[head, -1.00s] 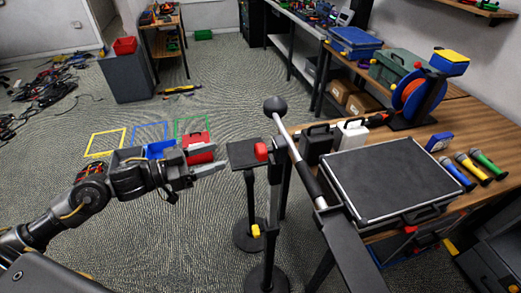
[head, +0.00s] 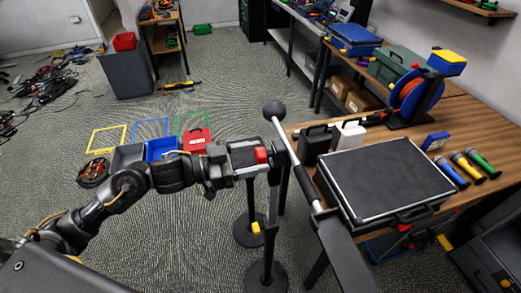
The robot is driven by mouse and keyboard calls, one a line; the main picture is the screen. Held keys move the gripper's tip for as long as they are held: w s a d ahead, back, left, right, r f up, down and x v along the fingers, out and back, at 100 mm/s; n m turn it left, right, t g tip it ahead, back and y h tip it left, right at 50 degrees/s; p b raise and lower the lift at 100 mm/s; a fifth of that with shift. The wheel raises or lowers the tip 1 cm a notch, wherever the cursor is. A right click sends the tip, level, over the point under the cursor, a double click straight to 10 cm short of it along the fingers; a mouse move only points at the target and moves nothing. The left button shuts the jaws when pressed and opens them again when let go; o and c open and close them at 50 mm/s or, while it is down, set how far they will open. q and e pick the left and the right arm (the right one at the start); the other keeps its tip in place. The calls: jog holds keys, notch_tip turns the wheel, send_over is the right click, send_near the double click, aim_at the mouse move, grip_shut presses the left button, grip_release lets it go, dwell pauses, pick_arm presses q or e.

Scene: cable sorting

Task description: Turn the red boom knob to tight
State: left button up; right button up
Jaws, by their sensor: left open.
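The red boom knob (head: 261,155) sits on the upper part of a black stand, beside the boom bar (head: 296,160) with its dark round end. My left gripper (head: 250,170) reaches in from the left. Its fingers are open and lie at the knob's left side, with the tips close to it. I cannot tell whether they touch the knob or stand around it. The knob's tight or loose setting cannot be read. My right gripper is not in view.
A wooden table (head: 487,133) at the right bears a black case (head: 380,180), microphones and a cable reel (head: 412,95). A red box (head: 197,140) and blue bin (head: 161,147) stand on the floor behind my arm. A second stand base (head: 266,277) is near the front.

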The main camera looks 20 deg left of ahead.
pick_arm(q)
jog(key=shift+x, duration=0.85)
jog(key=shift+c, duration=0.3)
jog(key=c, duration=0.9)
jog(key=shift+m, duration=0.7)
jog(key=o, duration=1)
jog(key=shift+c, duration=0.2)
